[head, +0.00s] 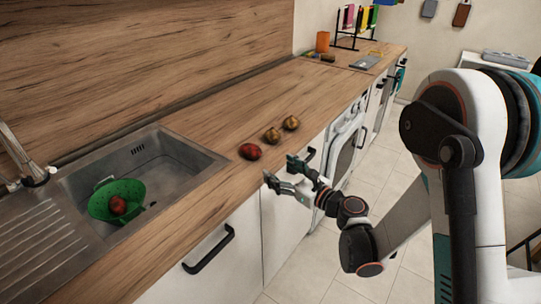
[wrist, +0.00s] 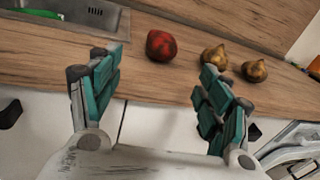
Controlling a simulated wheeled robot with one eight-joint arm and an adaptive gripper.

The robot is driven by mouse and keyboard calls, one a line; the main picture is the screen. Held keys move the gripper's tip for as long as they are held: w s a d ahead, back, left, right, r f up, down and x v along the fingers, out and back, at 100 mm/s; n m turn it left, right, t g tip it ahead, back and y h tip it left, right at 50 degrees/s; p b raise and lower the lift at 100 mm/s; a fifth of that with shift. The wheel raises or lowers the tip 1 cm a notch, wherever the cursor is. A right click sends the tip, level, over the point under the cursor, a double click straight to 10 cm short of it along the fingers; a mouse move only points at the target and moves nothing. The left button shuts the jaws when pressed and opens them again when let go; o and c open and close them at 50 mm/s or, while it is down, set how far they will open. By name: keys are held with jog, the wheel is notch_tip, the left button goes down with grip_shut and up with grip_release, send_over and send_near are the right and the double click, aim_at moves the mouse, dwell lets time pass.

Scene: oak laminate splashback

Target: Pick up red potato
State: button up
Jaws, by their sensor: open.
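A red potato (head: 250,152) lies on the wooden counter near its front edge, just right of the sink. It also shows in the wrist view (wrist: 161,45), beyond and between my fingers. My gripper (head: 283,172) is open and empty, in front of the counter edge and to the right of the red potato, apart from it. In the wrist view my gripper (wrist: 155,95) has its two teal-padded fingers spread wide. Another reddish round item (head: 118,205) sits in the green colander in the sink.
Two brownish, onion-like items (head: 272,134) lie on the counter right of the red potato. The sink (head: 190,150) holds a green colander (head: 128,187). A cabinet handle (head: 208,250) sticks out below the counter. The counter behind the potato is clear.

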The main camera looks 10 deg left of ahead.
aim_at(255, 154)
jog(key=shift+m, duration=0.5)
jog(key=x, duration=1.3)
jog(key=shift+w+f, duration=0.35)
jog(key=c, duration=1.2)
